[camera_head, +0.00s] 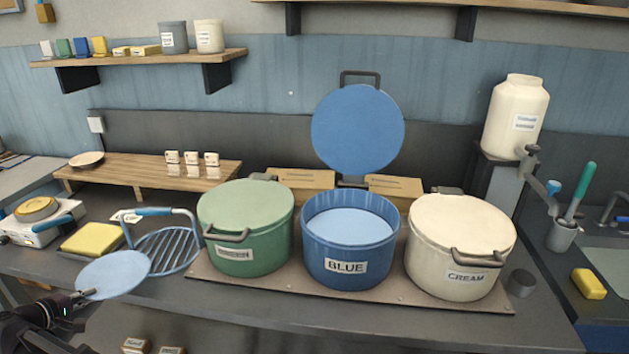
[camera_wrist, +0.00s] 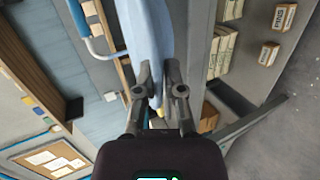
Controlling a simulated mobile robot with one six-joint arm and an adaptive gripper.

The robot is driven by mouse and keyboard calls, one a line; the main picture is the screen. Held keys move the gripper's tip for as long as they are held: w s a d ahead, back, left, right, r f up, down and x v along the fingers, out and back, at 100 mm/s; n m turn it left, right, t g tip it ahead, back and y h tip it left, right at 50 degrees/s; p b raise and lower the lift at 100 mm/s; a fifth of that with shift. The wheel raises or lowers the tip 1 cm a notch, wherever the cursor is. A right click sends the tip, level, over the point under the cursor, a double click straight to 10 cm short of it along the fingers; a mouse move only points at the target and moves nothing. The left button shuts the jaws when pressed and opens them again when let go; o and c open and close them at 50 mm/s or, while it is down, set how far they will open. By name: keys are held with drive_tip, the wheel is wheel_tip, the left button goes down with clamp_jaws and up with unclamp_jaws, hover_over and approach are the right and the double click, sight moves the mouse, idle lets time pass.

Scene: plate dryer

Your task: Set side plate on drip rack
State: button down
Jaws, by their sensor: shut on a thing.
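The side plate (camera_head: 113,274) is a flat pale blue disc, held at its left edge by my gripper (camera_head: 86,294) at the lower left of the head view. In the wrist view the plate (camera_wrist: 152,30) shows nearly edge-on between the fingers of my shut gripper (camera_wrist: 158,76). The drip rack (camera_head: 172,252) is a blue wire rack with parallel bars and a raised handle, on the counter just right of and behind the plate. The plate overlaps the rack's left side in the picture; I cannot tell whether they touch.
A yellow sponge (camera_head: 92,238) lies behind the plate. A green lidded pot (camera_head: 246,222) stands close right of the rack. The blue pot (camera_head: 349,250) is open with its lid (camera_head: 357,130) raised, and a cream pot (camera_head: 460,250) stands beyond. A wooden shelf (camera_head: 135,182) is behind.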

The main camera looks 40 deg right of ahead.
wheel_tip(320, 180, up, 27)
drive_tip(key=p, duration=2.6)
drive_tip(key=shift+f, duration=0.15)
drive_tip(key=shift+s, duration=0.15)
